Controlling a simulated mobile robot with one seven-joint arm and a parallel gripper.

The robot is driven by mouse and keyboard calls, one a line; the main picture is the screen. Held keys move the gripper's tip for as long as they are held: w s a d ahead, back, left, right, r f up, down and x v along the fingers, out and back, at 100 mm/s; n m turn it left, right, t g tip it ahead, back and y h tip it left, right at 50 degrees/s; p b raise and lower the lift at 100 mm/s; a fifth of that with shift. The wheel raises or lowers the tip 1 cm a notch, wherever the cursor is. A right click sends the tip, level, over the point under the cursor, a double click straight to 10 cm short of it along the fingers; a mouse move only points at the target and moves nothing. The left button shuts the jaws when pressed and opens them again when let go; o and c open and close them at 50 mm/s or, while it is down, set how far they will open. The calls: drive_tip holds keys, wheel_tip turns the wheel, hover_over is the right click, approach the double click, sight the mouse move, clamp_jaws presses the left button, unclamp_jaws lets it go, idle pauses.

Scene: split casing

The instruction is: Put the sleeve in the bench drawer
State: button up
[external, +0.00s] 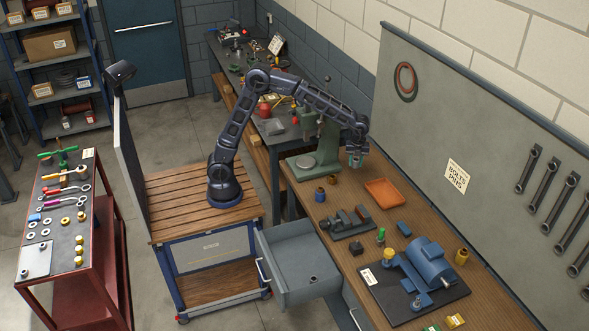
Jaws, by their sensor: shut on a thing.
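My gripper (355,160) is above the back of the wooden bench, right of the green press, and shut on a small part that its fingers mostly hide. I cannot tell whether that part is the sleeve. The grey bench drawer (300,249) is pulled open at the bench's left front side. A small dark ring-like piece (313,279) lies on its floor. A dark blue sleeve-like piece (320,195) and a small brass piece (332,180) stand on the bench near the press. A yellow-brown cylindrical piece (461,256) stands farther right.
The green press (318,160) stands left of my gripper. An orange tray (384,192), a dark vise (347,222) and a blue motor casing (428,262) on a dark mat are on the bench. A red trolley (72,215) with tools stands at the left.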

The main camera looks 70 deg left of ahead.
drive_tip(key=s+d+m, duration=0.6)
drive_tip(key=s+d, duration=1.2)
drive_tip(key=d, duration=0.1)
drive_tip(key=s+d+m, duration=0.3)
drive_tip(key=s+d, duration=0.2)
drive_tip(key=s, duration=0.6)
drive_tip(key=s+d+m, duration=0.3)
drive_tip(key=s+d, duration=0.3)
drive_tip(key=s, duration=0.5)
drive_tip(key=f, duration=4.3)
drive_tip(key=shift+w+a+f, duration=0.25)
drive_tip(key=shift+f, duration=0.15)
drive_tip(key=shift+f, duration=0.15)
drive_tip(key=o, duration=1.1)
